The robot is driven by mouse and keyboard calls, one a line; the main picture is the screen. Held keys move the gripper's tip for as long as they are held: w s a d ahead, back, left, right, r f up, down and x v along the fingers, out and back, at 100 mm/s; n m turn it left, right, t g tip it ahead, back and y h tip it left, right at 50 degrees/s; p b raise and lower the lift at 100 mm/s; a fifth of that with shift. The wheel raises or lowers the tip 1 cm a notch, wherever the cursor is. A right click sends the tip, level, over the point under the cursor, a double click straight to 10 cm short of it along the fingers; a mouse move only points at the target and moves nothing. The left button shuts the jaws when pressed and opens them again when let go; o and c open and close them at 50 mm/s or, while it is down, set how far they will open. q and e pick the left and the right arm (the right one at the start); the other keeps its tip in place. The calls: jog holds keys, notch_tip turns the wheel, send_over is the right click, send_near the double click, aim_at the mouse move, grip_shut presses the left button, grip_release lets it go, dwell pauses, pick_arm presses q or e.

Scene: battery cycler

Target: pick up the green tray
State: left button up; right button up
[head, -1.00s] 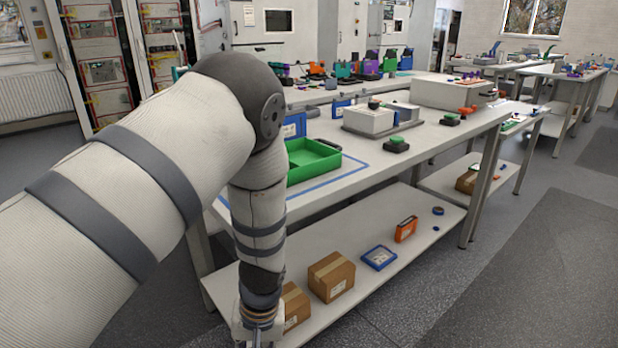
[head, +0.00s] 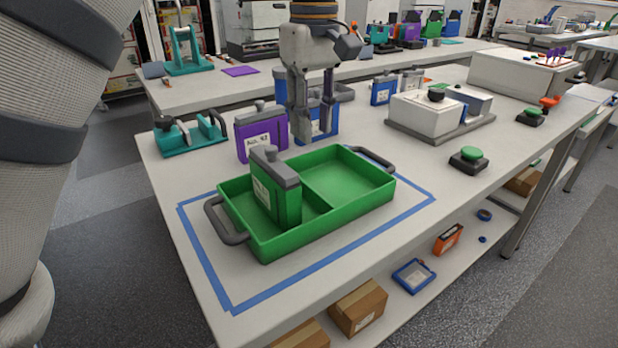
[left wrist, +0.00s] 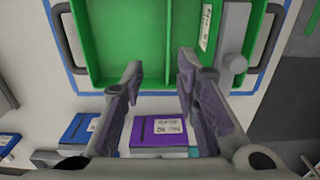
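The green tray (head: 330,217) sits on the white table inside a blue tape outline. It has a dark handle at each end and a divider across it. A green battery case (head: 285,205) with a grey top stands upright in its left compartment. My left gripper (head: 308,138) points down above the table, just behind the tray's far wall. Its fingers are apart and empty. In the left wrist view the open fingers (left wrist: 160,88) are near the tray's wall (left wrist: 150,92), and the purple case (left wrist: 158,135) is below. My right gripper is not in view.
The purple case (head: 262,132) and a blue case (head: 318,122) stand behind the tray, close to my left gripper. A teal fixture (head: 188,135) is at the left. A white box device (head: 428,118) and a green button (head: 470,158) are to the right.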

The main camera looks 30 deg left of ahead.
aim_at(308, 184)
pick_arm(q)
jog(key=f, duration=0.3)
jog(key=s+f, duration=0.1)
jog(key=f, duration=0.6)
jog(key=shift+s+f, duration=0.25)
jog(key=shift+f, duration=0.05)
jog(key=shift+w+f, duration=0.1)
jog(key=shift+f, duration=0.4)
grip_shut()
jog(key=shift+r, duration=0.1)
